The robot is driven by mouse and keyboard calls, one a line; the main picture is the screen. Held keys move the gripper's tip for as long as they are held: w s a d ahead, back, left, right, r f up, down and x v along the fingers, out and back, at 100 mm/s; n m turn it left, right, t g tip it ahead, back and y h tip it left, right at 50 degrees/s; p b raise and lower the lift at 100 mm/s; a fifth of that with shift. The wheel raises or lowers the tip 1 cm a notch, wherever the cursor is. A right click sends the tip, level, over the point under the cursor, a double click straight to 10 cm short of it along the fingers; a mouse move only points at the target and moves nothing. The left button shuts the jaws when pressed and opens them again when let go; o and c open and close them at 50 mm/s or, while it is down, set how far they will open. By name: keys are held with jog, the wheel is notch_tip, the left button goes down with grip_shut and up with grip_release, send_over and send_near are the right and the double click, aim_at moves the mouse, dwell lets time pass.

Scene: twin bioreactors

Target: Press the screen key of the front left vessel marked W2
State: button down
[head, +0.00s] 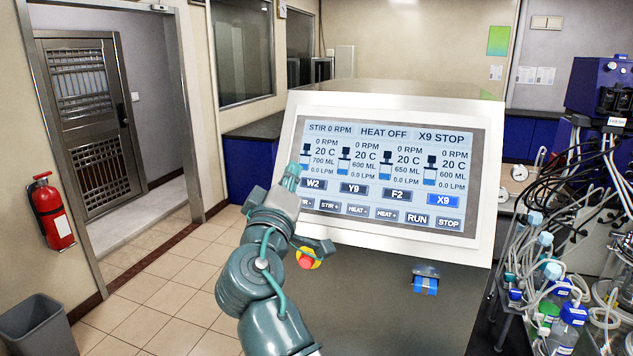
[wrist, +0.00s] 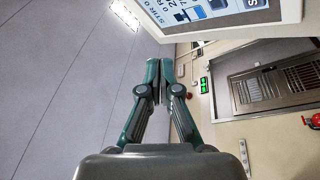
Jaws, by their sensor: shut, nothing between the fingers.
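The touch screen (head: 390,172) sits in a white tilted housing and shows four vessel columns. The key marked W2 (head: 315,184) is the leftmost of the vessel keys and is dark. The X9 key (head: 443,200) at the right is bright blue, and the header reads X9 STOP. My gripper (head: 292,172) is shut and empty in front of the screen's left edge, just left of W2. It covers part of the left column and the lower left key. Whether it touches the screen cannot be told. In the wrist view my gripper (wrist: 165,66) points toward the housing's edge.
A red emergency button (head: 306,261) on yellow is below the screen, close to my wrist. A blue part (head: 426,284) is on the front face. Bottles and tubing (head: 560,290) crowd the right. Floor (head: 170,290) at left is open.

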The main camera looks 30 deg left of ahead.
aim_at(313, 183)
jog(key=w+a+f+b, duration=0.2)
jog(key=w+f+b, duration=0.1)
jog(key=w, duration=0.4)
jog(key=shift+w+f, duration=0.2)
jog(key=shift+f, duration=0.6)
jog(key=shift+w+f+b, duration=0.15)
jog(key=shift+b, duration=0.3)
dwell(0.9)
jog(key=shift+w+a+f+b, duration=0.1)
jog(key=shift+w+b, duration=0.1)
jog(key=shift+b, duration=0.1)
jog(key=shift+w+a+f+b, duration=0.1)
jog(key=shift+w+f+b, duration=0.05)
jog(key=shift+w+b, duration=0.2)
dwell(0.7)
jog(key=shift+s, duration=0.1)
dwell(0.4)
jog(key=shift+s+d+r, duration=0.2)
jog(key=shift+s+r, duration=0.2)
jog(key=shift+s, duration=0.2)
